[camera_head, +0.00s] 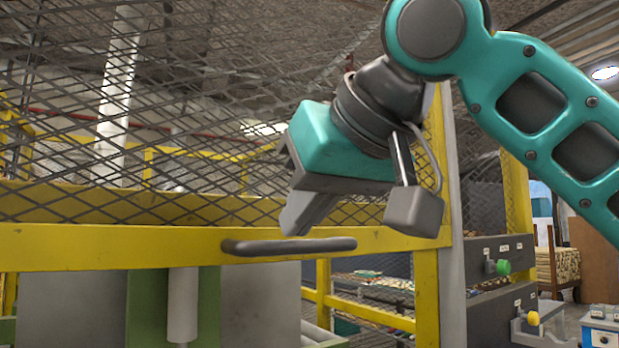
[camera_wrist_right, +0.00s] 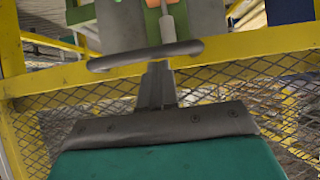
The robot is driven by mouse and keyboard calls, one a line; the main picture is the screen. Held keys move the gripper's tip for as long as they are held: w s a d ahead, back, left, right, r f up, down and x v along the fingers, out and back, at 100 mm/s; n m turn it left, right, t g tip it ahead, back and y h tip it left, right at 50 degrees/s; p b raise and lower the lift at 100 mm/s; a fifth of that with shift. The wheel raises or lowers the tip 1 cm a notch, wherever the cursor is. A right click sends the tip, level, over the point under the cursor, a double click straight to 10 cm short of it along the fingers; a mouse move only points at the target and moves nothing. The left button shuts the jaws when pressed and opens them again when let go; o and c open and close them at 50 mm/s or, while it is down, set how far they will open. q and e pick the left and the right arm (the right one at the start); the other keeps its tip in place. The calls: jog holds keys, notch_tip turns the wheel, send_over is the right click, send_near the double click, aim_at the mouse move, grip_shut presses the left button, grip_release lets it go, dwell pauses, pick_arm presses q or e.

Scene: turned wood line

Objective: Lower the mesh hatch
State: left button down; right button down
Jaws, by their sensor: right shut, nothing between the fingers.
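The mesh hatch (camera_head: 130,240) is a yellow frame with dark wire mesh, raised, its lower yellow bar crossing the head view. A dark grey bar handle (camera_head: 290,246) runs along that lower bar. My right gripper (camera_head: 296,228) is shut and empty, its fingertips just above the handle in the head view. In the right wrist view the shut fingers (camera_wrist_right: 157,72) point at the handle (camera_wrist_right: 145,54), close to its middle; I cannot tell whether they touch it. My left gripper is out of view.
A yellow post (camera_head: 427,290) stands right of the handle. Behind it are shelves (camera_head: 375,285) with small items. A green and grey machine (camera_head: 145,300) shows below the hatch bar.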

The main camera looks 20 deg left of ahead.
jog(key=shift+f, duration=0.2)
